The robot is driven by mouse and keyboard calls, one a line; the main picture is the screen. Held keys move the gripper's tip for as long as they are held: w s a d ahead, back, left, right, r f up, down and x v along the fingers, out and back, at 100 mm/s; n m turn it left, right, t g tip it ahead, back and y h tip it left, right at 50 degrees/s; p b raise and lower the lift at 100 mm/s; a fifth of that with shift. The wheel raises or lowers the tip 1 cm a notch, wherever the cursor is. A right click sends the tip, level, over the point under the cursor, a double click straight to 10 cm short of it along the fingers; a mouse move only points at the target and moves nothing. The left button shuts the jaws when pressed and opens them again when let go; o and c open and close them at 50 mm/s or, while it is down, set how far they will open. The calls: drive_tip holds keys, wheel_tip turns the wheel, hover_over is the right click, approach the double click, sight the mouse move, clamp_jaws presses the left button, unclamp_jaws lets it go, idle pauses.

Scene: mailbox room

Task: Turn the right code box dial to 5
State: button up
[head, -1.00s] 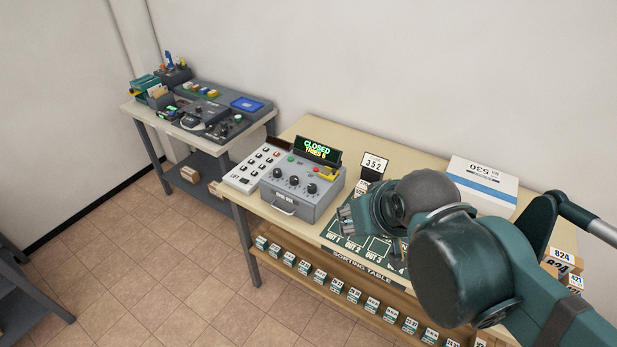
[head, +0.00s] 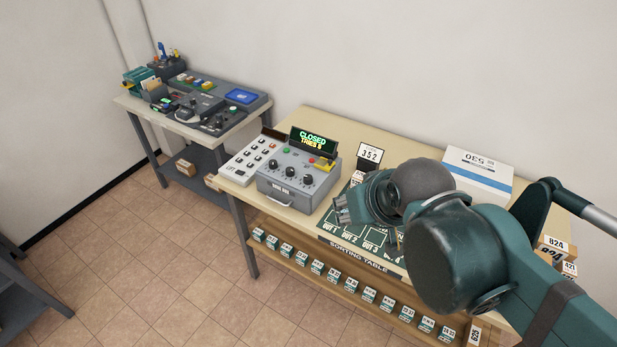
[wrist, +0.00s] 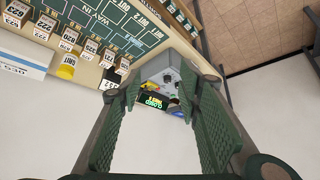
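The grey code box (head: 290,201) stands on the left end of the sorting table, with three black dials in a row on its sloped face. The right dial (head: 308,180) is the one nearest the yellow part; its setting is too small to read. The lit display (head: 313,140) reads CLOSED and a line of tries. My gripper (head: 340,208) is in the air just right of the box, apart from it. In the wrist view my gripper (wrist: 163,88) is open and empty, its fingers framing the upside-down code box (wrist: 152,72) beyond them.
A white keypad panel (head: 252,160) adjoins the box on the left. A 352 card (head: 370,154) stands behind my gripper, and a white parcel (head: 478,172) lies at the back. The dark sorting mat (head: 345,236) lies below my gripper. A second table (head: 150,118) stands at the left.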

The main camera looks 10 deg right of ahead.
drive_tip(key=m+g+p, duration=0.7)
drive_tip(key=m+p, duration=0.2)
drive_tip(key=p, duration=0.1)
hover_over(308, 177)
drive_tip(key=shift+f, duration=4.7)
drive_tip(key=shift+f, duration=0.15)
drive_tip(key=shift+f, duration=3.75)
